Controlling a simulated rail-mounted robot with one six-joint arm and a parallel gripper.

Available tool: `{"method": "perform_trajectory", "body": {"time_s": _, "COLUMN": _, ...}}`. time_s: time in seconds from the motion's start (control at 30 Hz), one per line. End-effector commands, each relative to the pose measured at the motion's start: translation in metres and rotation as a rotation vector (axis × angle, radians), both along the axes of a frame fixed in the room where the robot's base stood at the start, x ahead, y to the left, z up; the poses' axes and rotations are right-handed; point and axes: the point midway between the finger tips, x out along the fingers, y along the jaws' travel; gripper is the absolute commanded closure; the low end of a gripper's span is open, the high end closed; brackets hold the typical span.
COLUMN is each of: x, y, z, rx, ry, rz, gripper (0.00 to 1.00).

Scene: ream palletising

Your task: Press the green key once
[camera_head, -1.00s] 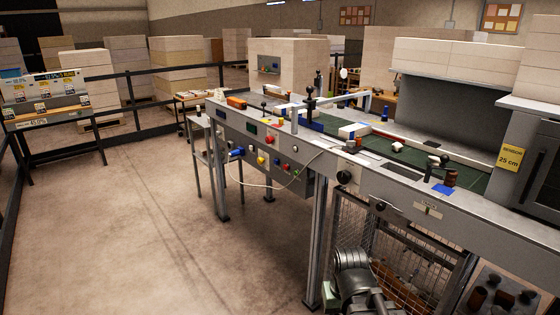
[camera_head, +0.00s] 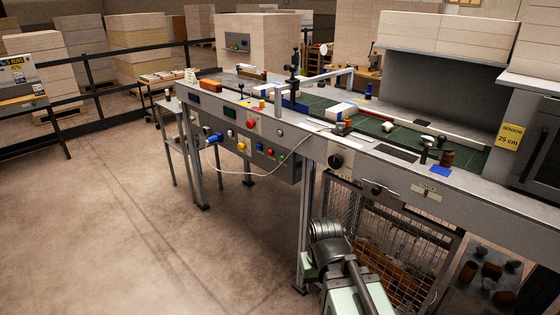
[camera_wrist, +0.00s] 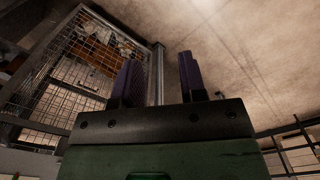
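A small green key (camera_head: 282,157) sits at the right end of the button row on the machine's front panel, right of a red button. It is tiny in the head view and cannot be made out in the wrist view. My gripper (camera_wrist: 159,75) shows in the wrist view with its two dark purple fingers well apart and nothing between them. It faces the floor and the wire-mesh guard, away from the panel. In the head view my arm is at the bottom, in front of and below the machine; the fingers are hidden there.
The panel also carries a yellow button (camera_head: 241,146), a larger red button (camera_head: 251,124) and a blue plug (camera_head: 213,139) with a white cable hanging near the keys. A wire-mesh guard (camera_head: 395,240) stands under the machine. The floor (camera_head: 120,230) at left is clear.

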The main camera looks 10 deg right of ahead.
Motion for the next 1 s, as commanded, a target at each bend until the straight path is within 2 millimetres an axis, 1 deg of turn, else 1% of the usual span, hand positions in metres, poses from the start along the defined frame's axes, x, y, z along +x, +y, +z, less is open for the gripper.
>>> {"method": "perform_trajectory", "body": {"time_s": 0.03, "x": 0.0000, "y": 0.0000, "z": 0.0000, "rx": 0.000, "ry": 0.000, "rz": 0.000, "gripper": 0.70}}
{"method": "perform_trajectory", "body": {"time_s": 0.23, "x": 0.0000, "y": 0.0000, "z": 0.0000, "rx": 0.000, "ry": 0.000, "rz": 0.000, "gripper": 1.00}}
{"method": "perform_trajectory", "body": {"time_s": 1.0, "x": 0.0000, "y": 0.0000, "z": 0.0000, "rx": 0.000, "ry": 0.000, "rz": 0.000, "gripper": 1.00}}
